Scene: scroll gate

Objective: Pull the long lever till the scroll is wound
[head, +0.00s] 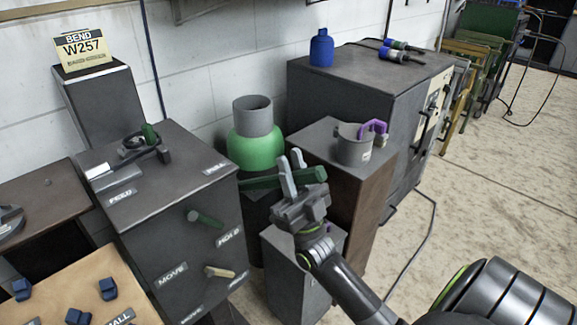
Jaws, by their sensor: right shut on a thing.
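A long green lever (258,182) sticks out to the right of the dark grey machine box (178,200), near its PULL label. My right gripper (292,172) is shut on this lever, its two pale fingers pointing up and the bar crossing at them. Part of the lever is hidden by the fingers. On top of the box are a small white roll (98,171) and a dark mechanism with a short green handle (151,133). I cannot tell whether the white roll is the scroll or how far it is wound. My left gripper is not in view.
A green pot with a grey cylinder (254,140) stands just behind the lever. A grey mug (354,148) with a purple handle stands on a pedestal to the right. A green knob (206,219) and a tan knob (219,272) project from the box front. Open floor lies right.

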